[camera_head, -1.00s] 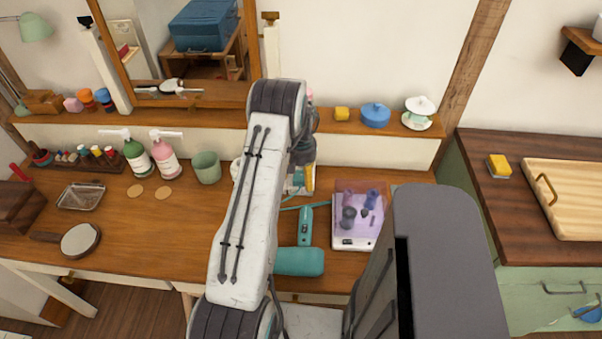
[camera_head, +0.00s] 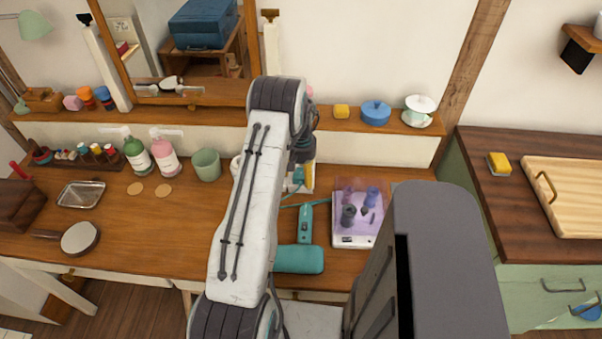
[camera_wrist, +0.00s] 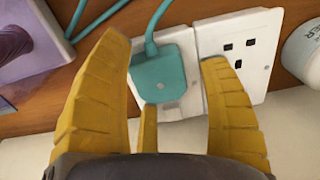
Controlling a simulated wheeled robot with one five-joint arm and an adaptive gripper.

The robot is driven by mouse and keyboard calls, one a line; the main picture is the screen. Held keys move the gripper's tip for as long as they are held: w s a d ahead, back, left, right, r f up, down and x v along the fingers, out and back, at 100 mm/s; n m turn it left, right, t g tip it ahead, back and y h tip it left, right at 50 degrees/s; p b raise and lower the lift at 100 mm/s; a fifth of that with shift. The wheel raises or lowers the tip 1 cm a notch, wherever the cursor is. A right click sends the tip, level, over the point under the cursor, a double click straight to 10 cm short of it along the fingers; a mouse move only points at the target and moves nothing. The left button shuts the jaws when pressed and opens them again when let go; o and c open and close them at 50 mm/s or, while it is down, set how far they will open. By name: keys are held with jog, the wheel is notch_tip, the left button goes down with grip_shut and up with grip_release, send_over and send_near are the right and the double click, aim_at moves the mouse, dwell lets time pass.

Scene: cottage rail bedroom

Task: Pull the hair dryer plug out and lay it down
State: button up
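The teal plug (camera_wrist: 160,75) sits in the left part of a white double socket (camera_wrist: 235,55) in the wrist view, with its cord curving up and away. The left finger is close to the plug's edge; a gap shows on the right. I cannot tell whether a finger touches it. In the head view the teal hair dryer (camera_head: 299,260) lies on the wooden desk (camera_head: 150,230), right of my arm, which hides most of the socket area.
A clear purple-tinted box (camera_head: 352,240) with dryer attachments stands right of the hair dryer. A green cup (camera_head: 206,165) and pump bottles (camera_head: 165,155) stand to the left. A hand mirror (camera_head: 80,238) lies on the left. The front middle-left desk is clear.

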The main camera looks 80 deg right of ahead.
aim_at(301, 173)
jog(key=shift+o, duration=0.2)
jog(key=shift+r+b, duration=0.55)
jog(key=shift+r, duration=3.1)
jog(key=a+f, duration=0.1)
jog(key=a, duration=0.1)
jog(key=a+f+y, duration=0.1)
jog(key=a, duration=0.1)
jog(key=a+f+y, duration=0.1)
jog(key=a+f, duration=0.1)
jog(key=a, duration=0.1)
jog(key=shift+w+a+m, duration=0.1)
jog(key=shift+w+m, duration=0.05)
jog(key=shift+m, duration=0.25)
jog(key=w+a+r+n+t, duration=0.1)
jog(key=w+a+r+n, duration=0.5)
jog(key=a, duration=0.8)
jog(key=w+a+r+n+t+h, duration=0.1)
jog(key=w+a+r+n, duration=0.5)
jog(key=a, duration=0.9)
jog(key=w+a+r+n+t+h, duration=0.1)
jog(key=w+a+r+n+t, duration=0.1)
jog(key=w+a+r+n, duration=0.4)
jog(key=shift+w+a+r, duration=0.9)
jog(key=shift+a+r, duration=1.8)
jog(key=shift+a, duration=1.8)
